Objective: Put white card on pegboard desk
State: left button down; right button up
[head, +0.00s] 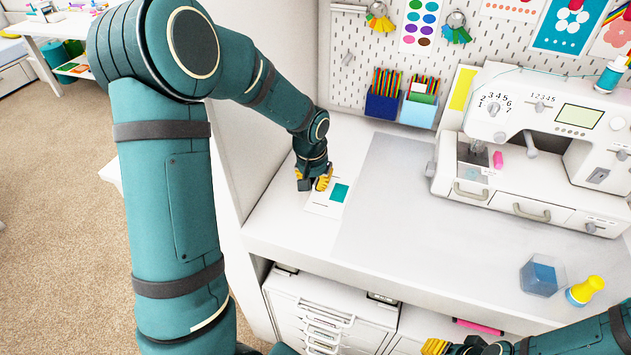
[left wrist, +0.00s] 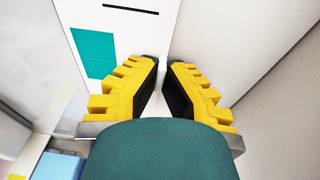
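The white card (head: 322,209), with a teal rectangle and a dark line, lies flat on the left end of the white pegboard desk (head: 284,216). My left gripper (head: 314,186) is over the card's far part in the head view and hides some of it. In the left wrist view the card (left wrist: 135,38) is at the upper left, and the left fingertips (left wrist: 161,64) stand a little apart at its edge with nothing visible between them. My right gripper (head: 440,346) is at the bottom edge, partly cut off; its fingers are unclear.
A grey mat (head: 385,215) covers the desk's middle. A white sewing machine (head: 545,140) stands right of it. Blue pencil holders (head: 382,105) are by the pegboard (head: 350,60). A wall panel borders the left.

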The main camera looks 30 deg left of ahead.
pick_arm(q)
jog(key=shift+f, duration=0.1)
jog(key=c, duration=1.1)
grip_release()
jog(key=shift+c, duration=0.2)
notch_tip(320, 180, up, 12)
jog(key=s+p, duration=0.1)
jog(key=s, duration=0.1)
jog(key=shift+p, duration=0.4)
jog(key=shift+w, duration=0.1)
